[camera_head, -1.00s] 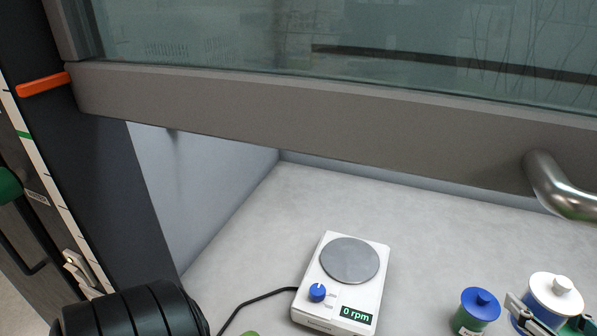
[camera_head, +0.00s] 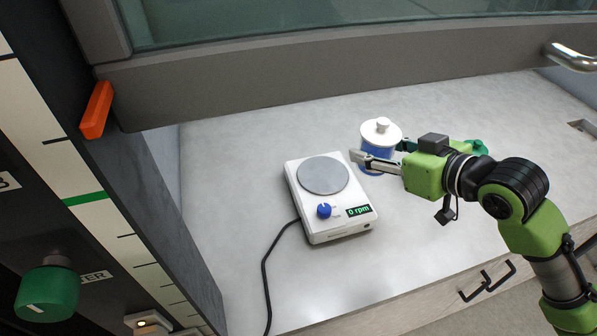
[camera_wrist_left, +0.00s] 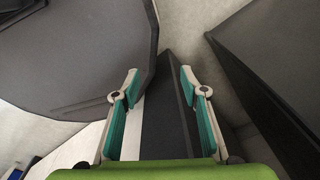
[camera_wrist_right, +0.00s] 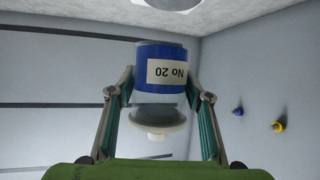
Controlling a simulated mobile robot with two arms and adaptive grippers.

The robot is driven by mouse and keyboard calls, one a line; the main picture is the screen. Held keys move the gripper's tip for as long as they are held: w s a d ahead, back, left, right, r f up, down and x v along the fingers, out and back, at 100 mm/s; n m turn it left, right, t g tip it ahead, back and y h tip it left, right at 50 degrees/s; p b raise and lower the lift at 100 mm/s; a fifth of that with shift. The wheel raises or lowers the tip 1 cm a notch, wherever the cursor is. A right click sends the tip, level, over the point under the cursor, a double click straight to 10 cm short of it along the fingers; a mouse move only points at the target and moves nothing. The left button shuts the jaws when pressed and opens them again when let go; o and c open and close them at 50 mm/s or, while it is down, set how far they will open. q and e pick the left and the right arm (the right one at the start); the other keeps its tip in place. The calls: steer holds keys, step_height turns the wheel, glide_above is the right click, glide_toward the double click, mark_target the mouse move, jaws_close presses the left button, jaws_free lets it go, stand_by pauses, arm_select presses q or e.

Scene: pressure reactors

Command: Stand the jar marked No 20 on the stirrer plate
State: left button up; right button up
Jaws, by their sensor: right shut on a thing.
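The jar marked No 20 (camera_wrist_right: 163,75) has a blue body, a white label and a pale lid. It appears inverted in the right wrist view, between the fingers of my right gripper (camera_wrist_right: 160,110), which is shut on it. In the head view the jar (camera_head: 381,132) is just right of the stirrer plate (camera_head: 323,176), not over its round top. My right gripper (camera_head: 376,157) reaches it from the right and hides part of it. Its height above the bench is unclear. My left gripper (camera_wrist_left: 160,85) is open and empty in the left wrist view, outside the head view.
The stirrer reads 0 rpm; its black cable (camera_head: 266,270) runs down-left. The raised sash (camera_head: 330,75) crosses above the bench (camera_head: 250,120). A dark green thing (camera_head: 477,147) is partly hidden behind my right arm. Blue (camera_wrist_right: 238,111) and yellow (camera_wrist_right: 277,126) wall fittings show.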

steer(key=p+x, duration=0.1)
steer(key=x, duration=0.4)
steer(key=s+f+x, duration=0.1)
steer(key=x, duration=0.3)
steer(key=p+x, duration=0.1)
steer(key=x, duration=0.4)
steer(key=shift+s+a+f+p, duration=0.1)
steer(key=shift+a+f+p, duration=0.2)
steer(key=shift+a+f, duration=0.25)
steer(key=shift+w+a+f, duration=0.25)
steer(key=shift+w+f, duration=0.05)
steer(key=shift+f, duration=0.15)
steer(key=f, duration=0.1)
steer(key=f+p, duration=0.1)
steer(key=f, duration=0.1)
steer(key=shift+w+a, duration=0.1)
steer(key=shift+a, duration=0.1)
arm_select(q)
steer(key=r, duration=0.2)
steer(key=d+r, duration=0.1)
steer(key=r, duration=0.1)
steer(key=shift+w, duration=0.2)
arm_select(e)
steer(key=shift+f, duration=0.25)
steer(key=shift+f, duration=0.2)
steer(key=o, duration=1.3)
steer(key=shift+o, duration=0.3)
